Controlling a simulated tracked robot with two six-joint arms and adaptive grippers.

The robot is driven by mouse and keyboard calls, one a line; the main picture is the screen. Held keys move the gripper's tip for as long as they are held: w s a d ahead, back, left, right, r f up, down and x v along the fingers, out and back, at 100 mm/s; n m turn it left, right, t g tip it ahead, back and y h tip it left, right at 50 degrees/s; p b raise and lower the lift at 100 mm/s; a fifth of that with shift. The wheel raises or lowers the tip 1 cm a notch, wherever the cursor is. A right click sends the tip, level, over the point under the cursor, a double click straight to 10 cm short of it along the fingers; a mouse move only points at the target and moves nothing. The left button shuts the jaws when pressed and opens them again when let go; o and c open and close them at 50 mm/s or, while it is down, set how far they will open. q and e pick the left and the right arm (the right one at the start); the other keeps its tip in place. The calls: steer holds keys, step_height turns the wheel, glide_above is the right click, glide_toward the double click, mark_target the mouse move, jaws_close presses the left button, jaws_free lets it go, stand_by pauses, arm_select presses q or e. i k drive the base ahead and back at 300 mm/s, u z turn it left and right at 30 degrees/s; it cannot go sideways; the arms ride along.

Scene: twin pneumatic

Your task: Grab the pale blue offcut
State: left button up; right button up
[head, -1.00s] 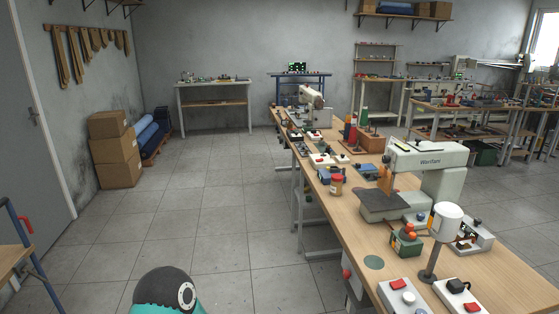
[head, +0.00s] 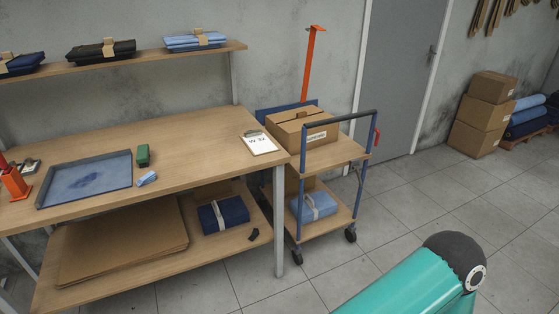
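A small pale blue piece (head: 147,178), which looks like the offcut, lies on the wooden workbench (head: 190,112) near its front edge. It is just right of a shallow blue-grey tray (head: 128,183) and in front of a small green block (head: 143,156). The tray has a blue sheet-like surface with a darker patch. Neither of my grippers shows in the head view. Only a teal and black part of my own body shows at the bottom right.
A clipboard (head: 258,142) lies at the bench's right end. A blue-framed trolley (head: 337,158) with a carton (head: 300,128) stands beside it. An orange tool (head: 14,183) is at the bench's left. Stacked cartons (head: 488,113) stand by the wall. The floor in front is clear.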

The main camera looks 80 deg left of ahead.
mark_target(148, 178)
steer(key=z, duration=1.55)
steer(key=i, duration=0.1)
steer(key=u, duration=2.4)
steer(key=i, duration=0.2)
steer(key=u, duration=1.95)
steer(key=i, duration=0.15)
steer(key=u, duration=1.2)
steer(key=k, duration=0.3)
steer(key=u, duration=0.55)
steer(key=i, duration=1.35)
steer(key=z, duration=0.45)
